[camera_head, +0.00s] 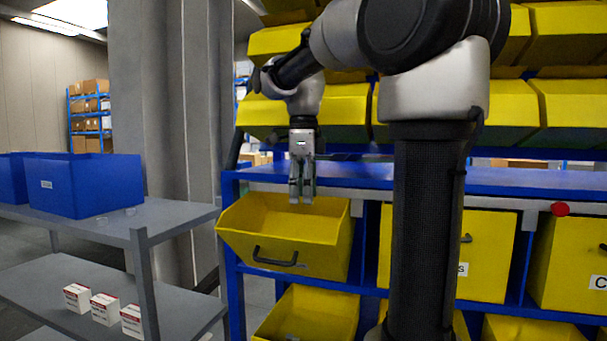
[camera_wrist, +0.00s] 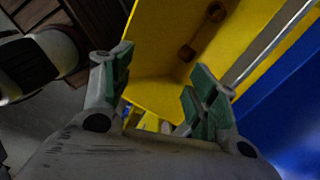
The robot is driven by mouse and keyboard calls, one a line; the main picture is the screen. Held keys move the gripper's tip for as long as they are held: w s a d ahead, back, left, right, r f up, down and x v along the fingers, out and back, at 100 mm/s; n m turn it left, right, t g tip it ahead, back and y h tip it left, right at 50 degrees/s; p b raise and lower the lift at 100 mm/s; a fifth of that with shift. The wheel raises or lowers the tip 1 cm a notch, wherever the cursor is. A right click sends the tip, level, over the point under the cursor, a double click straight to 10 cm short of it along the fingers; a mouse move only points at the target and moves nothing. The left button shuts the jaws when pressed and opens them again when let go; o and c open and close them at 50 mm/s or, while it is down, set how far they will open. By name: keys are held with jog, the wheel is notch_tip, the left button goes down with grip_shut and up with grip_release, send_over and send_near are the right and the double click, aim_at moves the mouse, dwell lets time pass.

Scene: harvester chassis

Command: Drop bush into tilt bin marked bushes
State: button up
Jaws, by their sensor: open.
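My gripper (camera_head: 302,197) points down over the tilted-out yellow bin (camera_head: 328,250) in the upper row of the blue rack. In the wrist view, the fingers of my gripper (camera_wrist: 161,80) stand apart with green pads and nothing between them. The yellow bin (camera_wrist: 242,35) lies below and beyond the fingertips. The bin's inside floor is mostly hidden in the head view, and I cannot read a label on this bin.
A closed yellow bin (camera_head: 490,245) with a partly hidden label stands to the right, and another (camera_head: 570,260) beyond it. A blue shelf top (camera_head: 540,180) runs above them. At left, a grey table (camera_head: 165,217) carries blue boxes (camera_head: 90,185); several small white boxes (camera_head: 104,308) sit below.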

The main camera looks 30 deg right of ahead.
notch_tip(320, 180, up, 11)
dwell(0.3)
dwell(0.8)
jog(key=s+a+f+n+t, duration=0.1)
jog(key=s+f+n+t, duration=0.1)
jog(key=s+f+n, duration=0.6)
jog(key=s+a+f+n+t, duration=0.2)
jog(key=s+f+n, duration=0.6)
jog(key=f+n, duration=0.7)
jog(key=n, duration=0.3)
jog(key=shift+s, duration=0.3)
